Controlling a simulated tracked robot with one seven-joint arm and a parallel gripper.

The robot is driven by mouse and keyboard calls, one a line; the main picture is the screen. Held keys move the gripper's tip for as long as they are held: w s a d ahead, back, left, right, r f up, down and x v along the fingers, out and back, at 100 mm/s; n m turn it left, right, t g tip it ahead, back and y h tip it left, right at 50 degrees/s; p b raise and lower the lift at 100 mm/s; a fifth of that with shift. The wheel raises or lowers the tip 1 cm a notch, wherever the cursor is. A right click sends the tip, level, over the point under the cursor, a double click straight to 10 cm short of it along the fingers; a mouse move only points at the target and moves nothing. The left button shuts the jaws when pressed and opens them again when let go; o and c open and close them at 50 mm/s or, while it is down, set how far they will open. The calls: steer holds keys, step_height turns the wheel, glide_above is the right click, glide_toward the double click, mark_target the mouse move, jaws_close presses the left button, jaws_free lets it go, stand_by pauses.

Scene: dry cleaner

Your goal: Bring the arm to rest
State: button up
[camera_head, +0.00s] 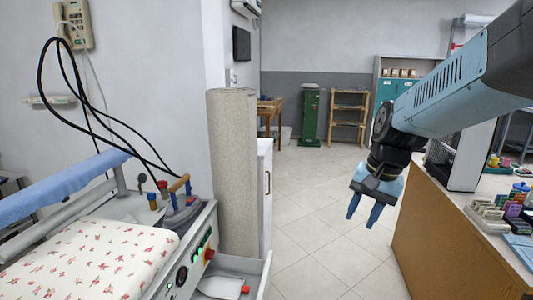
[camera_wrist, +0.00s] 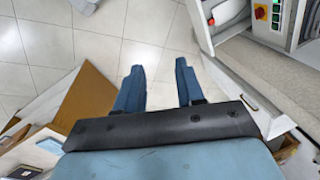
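My gripper (camera_head: 364,209) hangs at the end of my blue-grey arm, which reaches in from the upper right in the head view. Its two blue fingers point down over the tiled floor, left of the wooden counter. In the wrist view my gripper (camera_wrist: 157,80) shows both fingers spread apart, with only floor tiles between and beyond them. It is open and holds nothing. It touches nothing that I can see.
An ironing station (camera_head: 95,262) with floral cloth and an iron (camera_head: 181,212) stands at the left. The wooden counter (camera_head: 450,245) at the right carries a tray of small items (camera_head: 488,218). A rolled beige carpet (camera_head: 233,170) stands mid-left. The tiled aisle (camera_head: 315,215) is clear.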

steer(key=s+d+r+n+t+h, duration=0.2)
steer(key=s+r+n+t, duration=0.2)
steer(key=s+r, duration=0.3)
steer(key=shift+s+d+n, duration=0.2)
steer(key=shift+s+n, duration=0.6)
steer(key=shift+s, duration=0.05)
steer(key=shift+s, duration=0.15)
